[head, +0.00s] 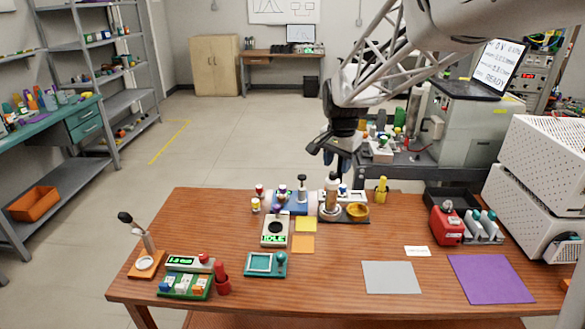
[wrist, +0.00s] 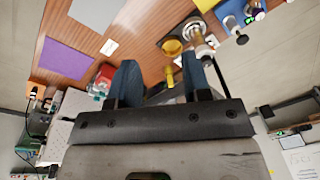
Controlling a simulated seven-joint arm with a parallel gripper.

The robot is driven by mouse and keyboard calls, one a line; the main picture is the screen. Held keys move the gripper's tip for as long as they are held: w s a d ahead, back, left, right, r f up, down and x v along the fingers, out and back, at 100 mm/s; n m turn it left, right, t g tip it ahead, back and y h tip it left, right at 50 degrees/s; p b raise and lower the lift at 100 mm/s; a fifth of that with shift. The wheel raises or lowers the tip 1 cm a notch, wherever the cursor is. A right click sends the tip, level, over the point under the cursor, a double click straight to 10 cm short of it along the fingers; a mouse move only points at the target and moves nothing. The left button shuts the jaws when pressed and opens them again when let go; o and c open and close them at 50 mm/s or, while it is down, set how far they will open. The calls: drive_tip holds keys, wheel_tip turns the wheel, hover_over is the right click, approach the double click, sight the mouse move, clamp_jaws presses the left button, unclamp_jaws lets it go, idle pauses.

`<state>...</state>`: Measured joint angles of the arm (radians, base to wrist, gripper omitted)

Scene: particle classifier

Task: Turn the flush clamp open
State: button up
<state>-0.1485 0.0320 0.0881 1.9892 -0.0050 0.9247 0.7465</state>
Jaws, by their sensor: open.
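My gripper (head: 345,163) hangs above the back edge of the wooden table. In the wrist view its two blue fingers (wrist: 162,80) are spread wide with nothing held between them. A dark base (head: 355,217) carries a pale upright column (head: 332,195) and a yellow bowl (head: 358,211); my gripper is above and behind it, apart from it. The column (wrist: 199,38) and bowl (wrist: 172,47) lie beyond the fingertips in the wrist view. No part is clearly recognisable as the flush clamp; I cannot tell where it is or how it is turned.
A yellow bottle (head: 381,190) stands right of the base, and a red box (head: 446,226) further right. A blue stand (head: 291,203) and an IDLE display unit (head: 275,230) are to the left. A grey sheet (head: 392,278) and purple mat (head: 490,279) lie bare at the front right.

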drive_tip(key=w+a+f+m, duration=0.1)
drive_tip(key=w+a+f, duration=0.3)
drive_tip(key=w, duration=0.3)
drive_tip(key=w+a+f+m, duration=0.2)
drive_tip(key=w+a+f, duration=0.25)
drive_tip(key=w, duration=0.25)
drive_tip(key=m+g, duration=0.1)
drive_tip(key=m, duration=0.2)
hover_over(282, 196)
wheel_tip(282, 196, down, 15)
drive_tip(key=shift+f, duration=0.1)
drive_tip(key=shift+f, duration=0.1)
drive_tip(key=shift+f, duration=3.8)
drive_tip(key=c, duration=0.6)
drive_tip(key=shift+c, duration=0.2)
